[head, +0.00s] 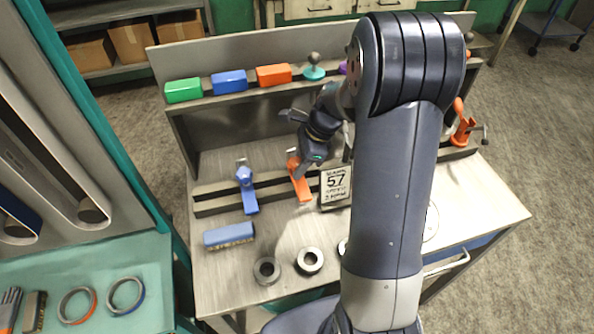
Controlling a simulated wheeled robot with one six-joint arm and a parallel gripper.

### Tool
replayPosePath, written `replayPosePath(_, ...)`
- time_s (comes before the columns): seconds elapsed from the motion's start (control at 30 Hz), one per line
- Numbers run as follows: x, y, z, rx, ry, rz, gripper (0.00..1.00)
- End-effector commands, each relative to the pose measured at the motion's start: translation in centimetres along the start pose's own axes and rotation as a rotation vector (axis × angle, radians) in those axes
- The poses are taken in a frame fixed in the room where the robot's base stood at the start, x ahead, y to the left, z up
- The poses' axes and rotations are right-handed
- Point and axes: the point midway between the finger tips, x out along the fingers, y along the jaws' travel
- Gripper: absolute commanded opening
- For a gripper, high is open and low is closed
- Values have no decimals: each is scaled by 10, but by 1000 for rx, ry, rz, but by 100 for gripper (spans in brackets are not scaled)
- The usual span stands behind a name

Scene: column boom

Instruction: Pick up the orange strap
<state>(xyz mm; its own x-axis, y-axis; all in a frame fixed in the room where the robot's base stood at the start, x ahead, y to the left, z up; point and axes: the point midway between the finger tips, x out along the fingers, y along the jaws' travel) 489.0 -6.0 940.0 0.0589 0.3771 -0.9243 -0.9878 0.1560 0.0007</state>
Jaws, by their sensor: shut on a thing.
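The orange strap (301,188) stands at the slotted rail on the workbench, its lower end sloping toward the front. My gripper (303,168) is at the strap's upper part, coming down from the upper right, and is shut on it. The fingertips are small and partly hidden by the gripper body, so the exact grip point is unclear. The strap still appears to be at the rail.
A blue strap (248,192) is left of the orange one, and a sign reading 57 (336,187) stands close on the right. A blue brush (229,235) and dark rings (309,261) lie in front. Coloured blocks (229,82) line the upper shelf.

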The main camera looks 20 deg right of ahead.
Motion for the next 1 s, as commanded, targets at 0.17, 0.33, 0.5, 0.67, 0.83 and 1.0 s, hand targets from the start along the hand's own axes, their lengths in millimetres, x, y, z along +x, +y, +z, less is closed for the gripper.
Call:
replayPosePath(0.17,-7,-1,3,-1,0,-5,12)
replayPosePath(0.33,-32,-2,13,-2,-1,-8,12)
replayPosePath(0.5,-63,-2,26,-4,-1,-7,12)
replayPosePath(0.67,-84,-1,35,-2,-2,-5,12)
replayPosePath(0.83,-93,-1,39,-1,-1,-3,12)
replayPosePath(1.0,-94,-1,39,0,-1,-2,12)
